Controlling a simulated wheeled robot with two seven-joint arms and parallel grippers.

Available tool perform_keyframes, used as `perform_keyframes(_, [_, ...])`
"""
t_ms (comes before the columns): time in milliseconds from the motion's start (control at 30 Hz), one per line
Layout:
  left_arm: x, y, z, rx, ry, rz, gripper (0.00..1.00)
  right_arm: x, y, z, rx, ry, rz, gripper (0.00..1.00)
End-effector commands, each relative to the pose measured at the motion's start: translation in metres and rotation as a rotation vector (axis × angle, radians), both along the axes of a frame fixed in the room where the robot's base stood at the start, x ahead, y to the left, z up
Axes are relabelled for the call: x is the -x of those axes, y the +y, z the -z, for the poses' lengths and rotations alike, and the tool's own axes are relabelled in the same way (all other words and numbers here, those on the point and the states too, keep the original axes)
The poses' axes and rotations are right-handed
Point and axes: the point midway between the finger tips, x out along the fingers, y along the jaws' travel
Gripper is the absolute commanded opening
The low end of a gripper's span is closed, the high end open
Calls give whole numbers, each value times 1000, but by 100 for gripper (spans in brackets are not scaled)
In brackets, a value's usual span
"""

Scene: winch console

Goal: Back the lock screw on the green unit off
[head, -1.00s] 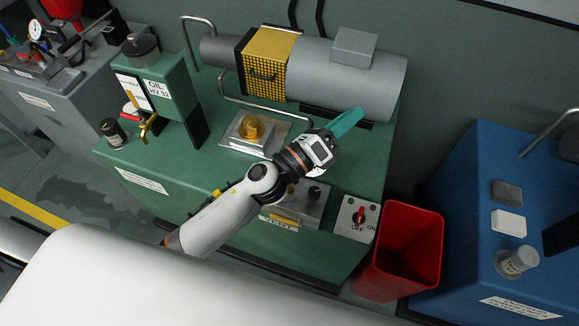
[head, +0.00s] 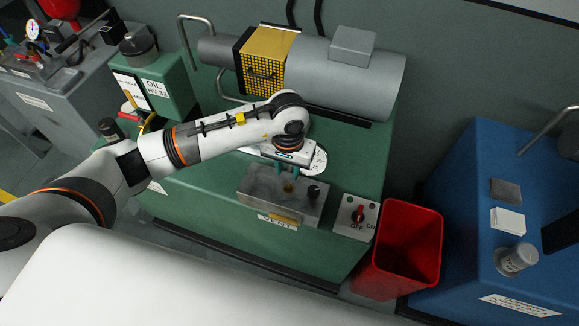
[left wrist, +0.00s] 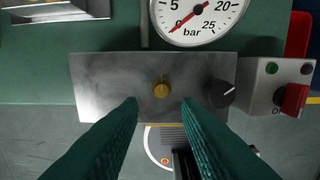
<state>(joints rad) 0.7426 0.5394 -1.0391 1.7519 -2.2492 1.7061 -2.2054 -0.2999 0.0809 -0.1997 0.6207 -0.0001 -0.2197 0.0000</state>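The green unit (head: 345,165) carries a grey metal block (head: 258,185) near its front edge, above a VENT label. A small brass screw (left wrist: 161,89), which looks like the lock screw, stands on the block, with a black knob (left wrist: 221,93) to its right. My left gripper (head: 288,173) points down over the block. In the left wrist view its two green fingers (left wrist: 160,104) are apart and empty, and the screw shows just beyond the gap between their tips. I cannot tell whether the tips are level with the screw. My right gripper is not in view.
A pressure gauge (left wrist: 199,14) lies behind the block. A red switch (head: 358,214) on a plate is to its right, then a red bin (head: 400,250) and a blue unit (head: 465,205). A grey cylinder (head: 380,80) with a yellow guard stands behind.

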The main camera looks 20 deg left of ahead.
Motion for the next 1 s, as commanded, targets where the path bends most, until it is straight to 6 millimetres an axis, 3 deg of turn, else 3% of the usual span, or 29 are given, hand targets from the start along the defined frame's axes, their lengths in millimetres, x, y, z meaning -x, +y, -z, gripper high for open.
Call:
perform_keyframes(367, [1, -2, 39, 6, 4, -3, 31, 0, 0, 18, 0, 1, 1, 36])
perform_keyframes(533, [0, -1, 60, 5, 0, -2, 31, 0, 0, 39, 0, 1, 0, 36])
perform_keyframes(967, [0, -1, 65, 6, 0, -3, 31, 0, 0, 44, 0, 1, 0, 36])
perform_keyframes(1000, [0, -1, 65, 6, 0, -3, 28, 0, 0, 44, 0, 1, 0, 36])
